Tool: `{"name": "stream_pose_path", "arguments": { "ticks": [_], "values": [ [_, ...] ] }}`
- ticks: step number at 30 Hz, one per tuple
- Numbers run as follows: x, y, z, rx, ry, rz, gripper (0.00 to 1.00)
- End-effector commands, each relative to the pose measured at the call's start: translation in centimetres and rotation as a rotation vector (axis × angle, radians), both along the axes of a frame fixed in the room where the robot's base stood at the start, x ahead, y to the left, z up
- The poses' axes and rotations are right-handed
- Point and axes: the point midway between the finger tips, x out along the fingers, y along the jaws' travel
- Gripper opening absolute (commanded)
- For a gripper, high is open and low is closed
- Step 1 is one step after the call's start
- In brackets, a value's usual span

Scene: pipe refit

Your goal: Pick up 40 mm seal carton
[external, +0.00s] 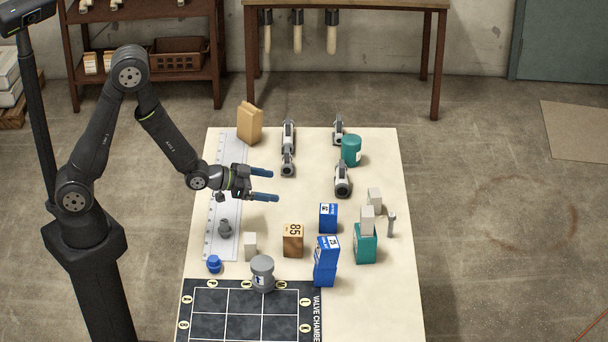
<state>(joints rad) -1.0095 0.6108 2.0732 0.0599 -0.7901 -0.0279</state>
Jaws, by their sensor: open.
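My gripper (268,185) is open and empty, its two blue fingers pointing right above the upper-left part of the table. Several small cartons stand right of the middle. One blue carton (328,217) with a white label stands alone. Another blue carton (327,249) sits, slightly turned, on top of a lower blue carton (324,276). A teal carton (365,244) stands to their right with a pale block (367,220) on it. The size print on these cartons is too small to read, so I cannot tell which is 40 mm. My gripper is apart from all of them.
A wooden block marked 85 (293,240), a grey fitting (262,273) and a blue cap (214,264) are nearer the front left. A dark gridded mat (245,314) covers the front. Grey pipe parts (342,180) and a teal cylinder (351,150) stand farther back.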

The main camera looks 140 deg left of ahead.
Motion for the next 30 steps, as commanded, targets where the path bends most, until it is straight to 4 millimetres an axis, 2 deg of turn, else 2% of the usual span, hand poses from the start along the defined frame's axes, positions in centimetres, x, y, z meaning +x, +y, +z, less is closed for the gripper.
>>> {"name": "stream_pose_path", "arguments": {
  "ticks": [1,3,11,14,17,24,27,30],
  "values": [
    [0.0,0.0,0.0,0.000,0.000,0.000,0.80],
    [0.0,0.0,0.0,0.000,0.000,0.000,0.71],
    [0.0,0.1,0.0,-0.001,0.002,0.001,0.71],
    [0.4,1.2,-0.2,-0.009,0.020,0.011,0.71],
    [1.2,3.9,-0.5,-0.036,0.065,0.034,0.71],
    [4.8,11.9,-0.6,-0.182,0.199,0.058,0.71],
    [6.6,14.1,-0.2,-0.250,0.233,0.034,0.71],
    [8.1,15.5,0.4,-0.305,0.255,-0.001,0.71]
  ]
}}
